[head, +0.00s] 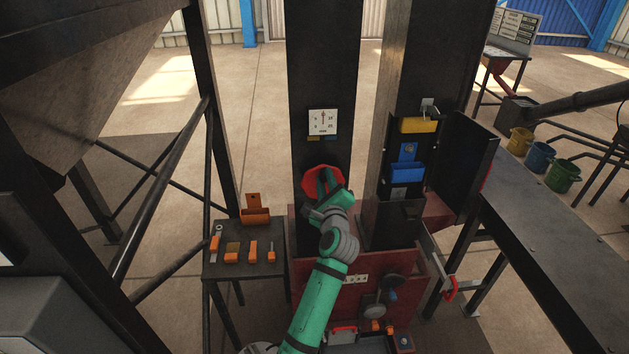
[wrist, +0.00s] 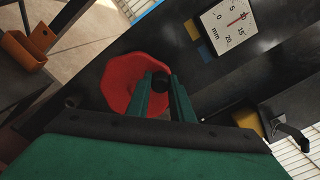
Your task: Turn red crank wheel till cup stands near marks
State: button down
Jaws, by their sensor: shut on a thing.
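The red crank wheel (head: 310,182) is on the front of the dark column, partly hidden by my gripper (head: 324,181) in the head view. In the wrist view the red wheel (wrist: 118,75) sits behind the green fingers, and my gripper (wrist: 160,85) is shut on its dark knob (wrist: 161,81). In the open casing to the right, a yellow cup (head: 418,125) is above a blue cup (head: 407,172). I cannot make out marks beside the cups. A white mm dial (head: 323,121) is above the wheel; its red needle points near 10 in the wrist view (wrist: 229,22).
A small dark table (head: 245,267) at left holds several orange-handled tools and an orange holder (head: 254,209). A dark open door (head: 468,160) flanks the casing. A long bench (head: 545,245) and coloured buckets (head: 562,177) are at right. The red machine base (head: 400,265) is below.

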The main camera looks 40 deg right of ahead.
jog(key=shift+s+d+f, duration=0.1)
jog(key=shift+s+d, duration=0.05)
jog(key=shift+s, duration=0.1)
jog(key=c, duration=1.6)
grip_release()
jog(key=shift+o, duration=0.2)
jog(key=shift+w, duration=0.1)
jog(key=v, duration=1.1)
